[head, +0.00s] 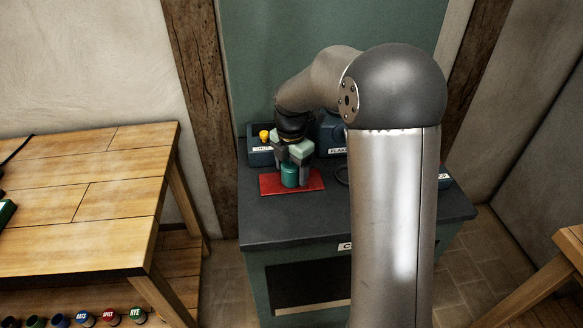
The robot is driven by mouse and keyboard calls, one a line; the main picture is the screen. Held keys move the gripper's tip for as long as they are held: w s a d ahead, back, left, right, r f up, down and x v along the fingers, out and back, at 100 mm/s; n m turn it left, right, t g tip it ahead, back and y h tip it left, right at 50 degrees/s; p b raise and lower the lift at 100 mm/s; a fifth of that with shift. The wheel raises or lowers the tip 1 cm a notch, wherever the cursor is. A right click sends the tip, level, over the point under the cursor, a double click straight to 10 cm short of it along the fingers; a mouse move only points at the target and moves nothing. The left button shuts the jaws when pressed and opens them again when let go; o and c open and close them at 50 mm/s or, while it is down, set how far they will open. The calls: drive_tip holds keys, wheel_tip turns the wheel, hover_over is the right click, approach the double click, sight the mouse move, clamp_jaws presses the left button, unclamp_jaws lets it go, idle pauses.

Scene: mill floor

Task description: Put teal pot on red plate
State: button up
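The teal pot (290,177) is upright over the red plate (313,180), a flat rectangle on the dark top of the green cabinet. The pot's base looks to be at the plate, but I cannot tell whether it rests there or hangs just above. My gripper (291,173) points down from above with one finger on each side of the pot. It appears shut on the pot, with no clear gap showing. The pot's upper part is partly hidden by the gripper.
A dark bin with a yellow knob-like thing (264,134) stands behind the plate at left. Another labelled bin (331,137) is behind at right, partly hidden by my arm. The cabinet top (285,222) is clear in front. A wooden table (85,200) stands left.

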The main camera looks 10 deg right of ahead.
wheel_tip(320, 180, up, 12)
drive_tip(key=shift+f, duration=0.25)
drive_tip(key=shift+r, duration=0.45)
drive_tip(key=shift+s, duration=0.15)
drive_tip(key=s+f+m, duration=0.4)
drive_tip(key=s+m, duration=0.8)
drive_tip(key=s, duration=0.2)
drive_tip(key=s+f+m, duration=0.5)
drive_tip(key=s+m, duration=0.6)
drive_tip(key=s, duration=0.3)
drive_tip(key=shift+a+m, duration=0.4)
drive_tip(key=shift+a, duration=0.05)
drive_tip(key=shift+s+f, duration=0.1)
